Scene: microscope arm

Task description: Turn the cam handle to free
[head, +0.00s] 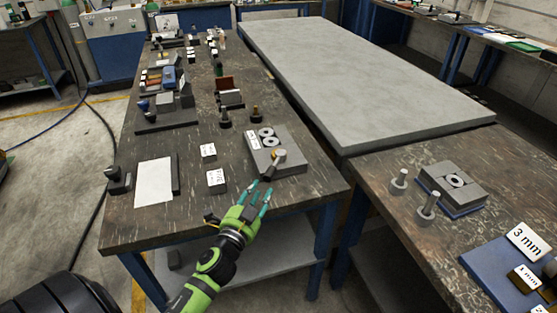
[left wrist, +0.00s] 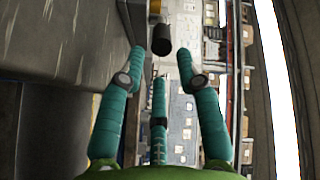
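The grey clamp block (head: 292,166) sits near the front right corner of the left workbench, with two round white-and-grey discs on top. The cam handle (head: 274,164) is a short bar with a tan end, slanting across the block's front toward my fingers. My left gripper (head: 257,188) has its teal fingers spread and empty, just in front of the handle's lower end. In the left wrist view, a dark cylindrical knob (left wrist: 161,40), seemingly the handle's end, lies just beyond and between the open fingertips (left wrist: 160,62). Contact is not visible. My right gripper is out of view.
Small white labelled blocks (head: 216,181) and a white sheet (head: 154,183) lie left of my gripper. Two dark pegs (head: 225,117) stand behind the clamp block. Another disc-topped block (head: 451,185) and metal pins (head: 427,208) stand on the right bench.

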